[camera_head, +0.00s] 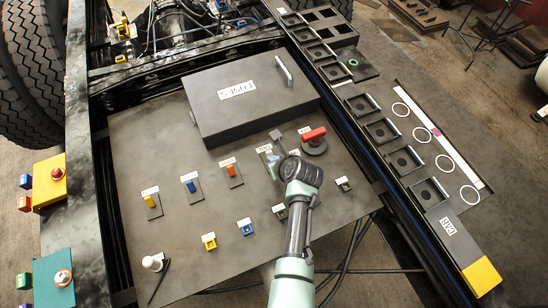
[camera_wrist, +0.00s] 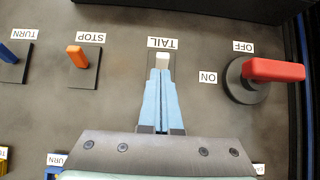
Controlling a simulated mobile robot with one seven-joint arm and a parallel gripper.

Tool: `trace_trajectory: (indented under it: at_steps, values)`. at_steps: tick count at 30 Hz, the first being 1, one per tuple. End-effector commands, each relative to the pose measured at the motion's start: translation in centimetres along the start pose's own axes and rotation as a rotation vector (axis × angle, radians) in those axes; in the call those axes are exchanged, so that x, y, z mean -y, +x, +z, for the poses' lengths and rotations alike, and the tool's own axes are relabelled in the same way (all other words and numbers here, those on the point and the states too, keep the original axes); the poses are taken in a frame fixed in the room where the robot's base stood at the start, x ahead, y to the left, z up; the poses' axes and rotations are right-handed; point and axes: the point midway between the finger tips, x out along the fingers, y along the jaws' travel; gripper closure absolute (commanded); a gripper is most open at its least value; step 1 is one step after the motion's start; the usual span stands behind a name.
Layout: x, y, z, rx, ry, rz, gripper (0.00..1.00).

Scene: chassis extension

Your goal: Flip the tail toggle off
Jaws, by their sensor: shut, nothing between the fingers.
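The tail toggle (camera_wrist: 162,60) is a small white lever on a dark plate below the TAIL label (camera_wrist: 163,43), which reads upside down in the wrist view. My gripper (camera_wrist: 161,73) has its two blue fingers together, with the tips right at the near side of the toggle. I cannot tell whether they touch it. Nothing is between the fingers. In the head view, my gripper (camera_head: 270,165) is over the TAIL spot, and my wrist hides much of it. The TAIL label (camera_head: 264,149) shows there. The lever's tilt is unclear.
A red rotary handle (camera_wrist: 273,70) with OFF and ON labels stands close right of the toggle. The orange STOP toggle (camera_wrist: 77,57) and blue TURN toggle (camera_wrist: 8,55) are to the left. The FUSES box (camera_head: 250,97) rises behind the switches.

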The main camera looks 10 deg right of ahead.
Motion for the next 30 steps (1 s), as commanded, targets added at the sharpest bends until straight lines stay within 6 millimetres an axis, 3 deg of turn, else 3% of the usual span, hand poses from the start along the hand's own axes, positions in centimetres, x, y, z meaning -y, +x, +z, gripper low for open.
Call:
trace_trajectory:
  at_steps: [11, 23, 30]
  values:
    - [0.0, -1.2, 1.1, 0.001, -0.001, 0.0, 1.0]
    - [0.0, -1.3, 1.1, 0.002, -0.001, 0.0, 1.0]
    - [0.7, -3.2, 2.2, 0.001, 0.001, 0.0, 1.0]
